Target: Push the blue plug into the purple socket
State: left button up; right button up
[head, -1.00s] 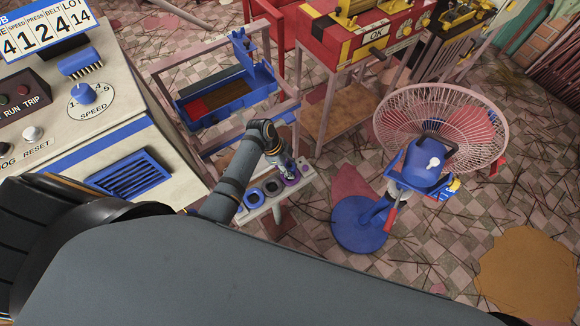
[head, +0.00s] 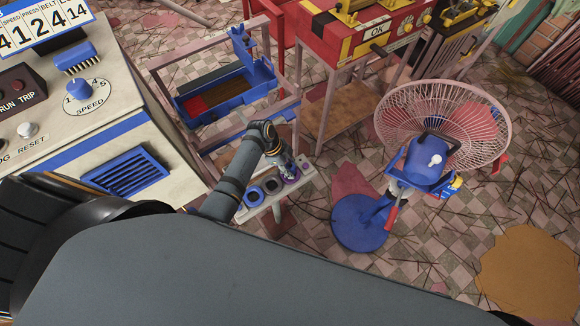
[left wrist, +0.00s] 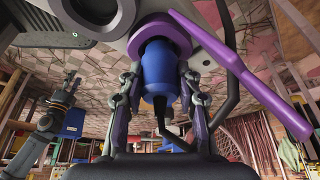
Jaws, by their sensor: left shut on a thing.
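My left gripper (left wrist: 158,88) is shut on the blue plug (left wrist: 158,72), with one finger on each side of it in the left wrist view. The plug's front end meets the purple socket (left wrist: 174,36), a ring on a pale panel, and seems to be at or inside its mouth. How deep it sits I cannot tell. In the head view the left gripper (head: 288,170) is at the purple socket (head: 293,180), which it partly hides. The plug is not clear there. My right gripper (left wrist: 71,84) shows small in the left wrist view, its fingers unclear.
The pale panel (head: 303,176) also bears a dark socket (head: 272,186) and a blue socket (head: 254,195). A purple bar (left wrist: 245,78) slants beside the plug, and a dark cable (left wrist: 229,70) loops nearby. A fan with a blue base (head: 361,223) stands to the right.

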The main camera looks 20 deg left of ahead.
pick_arm(q)
jog(key=shift+f+b, duration=0.3)
jog(key=shift+f, duration=0.25)
jog(key=o, duration=1.2)
jog(key=shift+o, duration=0.2)
jog(key=shift+a+r, duration=0.15)
jog(key=shift+r, duration=0.15)
jog(key=v, duration=1.1)
jog(key=shift+r, duration=0.2)
jog(key=shift+s+a+f, duration=0.1)
